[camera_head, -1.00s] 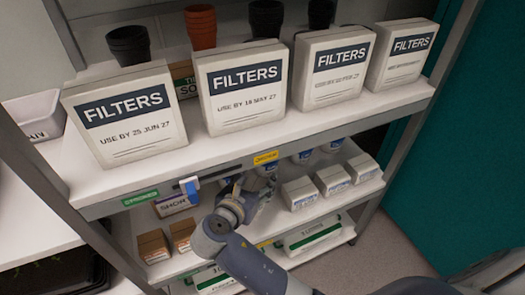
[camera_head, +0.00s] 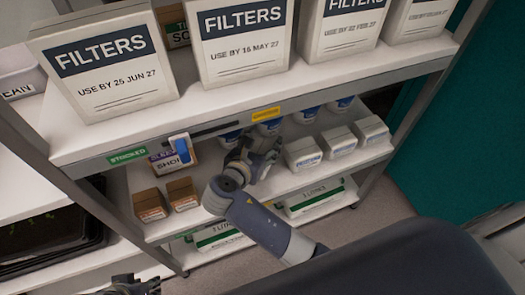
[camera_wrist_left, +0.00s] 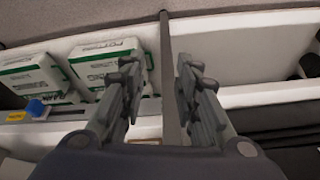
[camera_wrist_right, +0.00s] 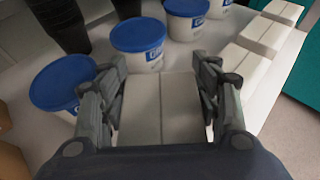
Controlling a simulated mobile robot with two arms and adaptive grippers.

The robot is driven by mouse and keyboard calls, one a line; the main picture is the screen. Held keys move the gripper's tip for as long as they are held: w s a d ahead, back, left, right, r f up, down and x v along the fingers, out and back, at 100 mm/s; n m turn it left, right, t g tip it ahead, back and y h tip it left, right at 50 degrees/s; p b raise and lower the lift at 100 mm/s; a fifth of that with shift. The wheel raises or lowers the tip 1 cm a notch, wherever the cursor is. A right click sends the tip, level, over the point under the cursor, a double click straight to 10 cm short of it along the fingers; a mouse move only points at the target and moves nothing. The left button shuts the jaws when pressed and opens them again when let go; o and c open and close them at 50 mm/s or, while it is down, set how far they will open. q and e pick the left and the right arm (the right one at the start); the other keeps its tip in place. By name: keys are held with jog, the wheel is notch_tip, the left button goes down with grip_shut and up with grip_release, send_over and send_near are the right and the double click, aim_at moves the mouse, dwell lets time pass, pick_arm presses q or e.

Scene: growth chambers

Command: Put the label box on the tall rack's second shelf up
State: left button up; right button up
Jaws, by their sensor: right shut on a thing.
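My right gripper (camera_head: 258,158) reaches over the middle shelf (camera_head: 235,200) of the rack, between the blue-lidded tubs and a row of small white boxes (camera_head: 303,153). In the right wrist view my right gripper (camera_wrist_right: 163,95) is shut on a plain white box (camera_wrist_right: 161,115), seen from above.
Large FILTERS boxes (camera_head: 105,65) line the front of the shelf above. Blue-lidded tubs (camera_wrist_right: 138,42) stand close behind the held box. Brown boxes (camera_head: 152,204) stand at the left of the middle shelf. Green-white boxes (camera_head: 315,198) lie on the shelf below.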

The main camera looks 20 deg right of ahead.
aim_at(262, 151)
notch_tip(262, 151, down, 4)
jog(key=shift+r+b, duration=0.15)
jog(key=shift+b, duration=0.6)
pick_arm(q)
jog(key=shift+s+f, duration=0.1)
jog(key=shift+f, duration=0.15)
pick_arm(e)
jog(key=shift+r, duration=0.1)
pick_arm(q)
jog(key=shift+r, duration=0.1)
pick_arm(e)
jog(key=o, duration=1.1)
